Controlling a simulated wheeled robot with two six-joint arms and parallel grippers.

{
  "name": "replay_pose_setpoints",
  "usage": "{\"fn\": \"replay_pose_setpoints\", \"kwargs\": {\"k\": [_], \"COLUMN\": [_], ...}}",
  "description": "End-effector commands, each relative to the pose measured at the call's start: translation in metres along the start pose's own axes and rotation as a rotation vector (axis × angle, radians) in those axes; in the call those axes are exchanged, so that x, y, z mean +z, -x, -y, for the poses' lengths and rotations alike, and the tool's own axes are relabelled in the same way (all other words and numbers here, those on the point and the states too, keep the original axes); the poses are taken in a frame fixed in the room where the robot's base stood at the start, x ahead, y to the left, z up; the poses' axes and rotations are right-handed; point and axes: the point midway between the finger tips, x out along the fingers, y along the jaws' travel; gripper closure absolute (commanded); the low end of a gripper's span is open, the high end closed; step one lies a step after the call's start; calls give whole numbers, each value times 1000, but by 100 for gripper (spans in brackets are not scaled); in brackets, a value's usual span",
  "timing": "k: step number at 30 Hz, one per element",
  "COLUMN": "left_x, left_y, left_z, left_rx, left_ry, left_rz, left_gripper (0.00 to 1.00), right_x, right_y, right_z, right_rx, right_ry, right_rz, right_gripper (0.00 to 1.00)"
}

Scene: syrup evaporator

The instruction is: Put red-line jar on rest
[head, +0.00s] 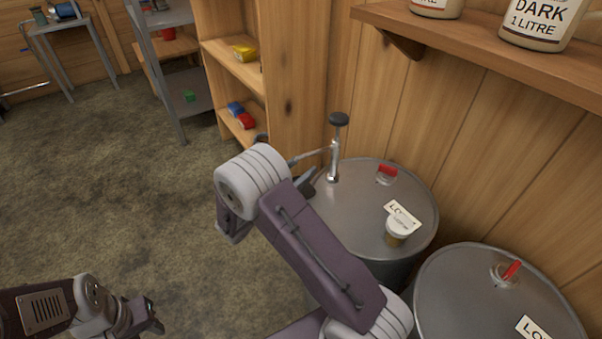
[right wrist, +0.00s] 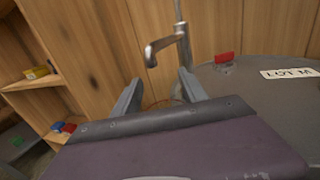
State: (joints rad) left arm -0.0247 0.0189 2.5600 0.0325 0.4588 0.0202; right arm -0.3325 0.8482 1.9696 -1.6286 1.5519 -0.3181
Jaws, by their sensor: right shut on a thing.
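My right gripper (right wrist: 160,92) has its two dark fingers apart on either side of a see-through thing with a thin red arc, the red-line jar (right wrist: 163,102). Most of the jar is hidden behind my wrist. In the head view my right gripper (head: 306,183) is at the near left edge of a steel drum (head: 350,205), below the pump's spout, and the jar is hidden. My left gripper (head: 148,316) is low at the left, over the floor; its fingers are too small to judge. I cannot make out the rest for certain.
A hand pump (head: 334,150) stands on the drum, its spout (right wrist: 165,42) close ahead of my fingers. A small white-lidded jar (head: 397,229), a label and a red-capped bung are on the drum. A second drum (head: 460,290) stands right. A wall shelf (head: 480,45) holds jars.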

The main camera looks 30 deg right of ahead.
Motion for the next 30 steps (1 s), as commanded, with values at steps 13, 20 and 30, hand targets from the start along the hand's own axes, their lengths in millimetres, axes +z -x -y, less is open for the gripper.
{"fn": "replay_pose_setpoints", "kwargs": {"k": [13, 20, 30], "left_x": [1, 1, 0], "left_y": [-12, -11, 0], "left_z": [0, 0, 0], "left_rx": [0, 0, 0], "left_ry": [0, 0, 0], "left_rz": [0, 0, 0], "left_gripper": [64, 64, 64], "right_x": [-19, -18, -13], "right_y": [-5, -5, 22], "right_z": [0, 0, -1], "right_rx": [0, 0, 6], "right_ry": [0, 0, 2], "right_rz": [0, 0, -1], "right_gripper": [92, 27, 27]}}
